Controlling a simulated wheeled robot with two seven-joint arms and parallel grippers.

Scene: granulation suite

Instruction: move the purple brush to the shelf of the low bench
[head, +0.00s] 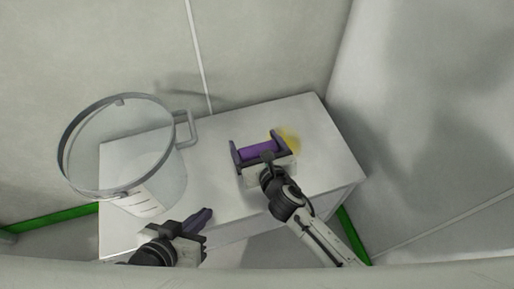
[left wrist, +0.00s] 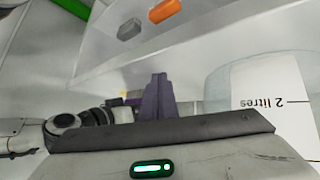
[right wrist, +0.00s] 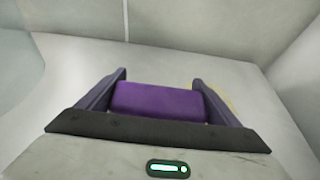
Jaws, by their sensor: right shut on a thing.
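The purple brush (head: 259,149) is a short purple block between the two fingers of my right gripper (head: 258,151), over the right part of the low bench top (head: 318,150). The right wrist view shows the brush (right wrist: 158,101) held between both fingers; I cannot tell whether it touches the bench top. My left gripper (head: 206,217) is empty near the bench's front edge, its fingers together, also in the left wrist view (left wrist: 157,97).
A large clear jug (head: 150,175) with a handle stands on the bench's left part. An orange thing (left wrist: 165,10) and a grey thing (left wrist: 130,29) lie on the pale surface. A yellow patch (head: 291,138) lies beside the brush. Walls stand behind and right.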

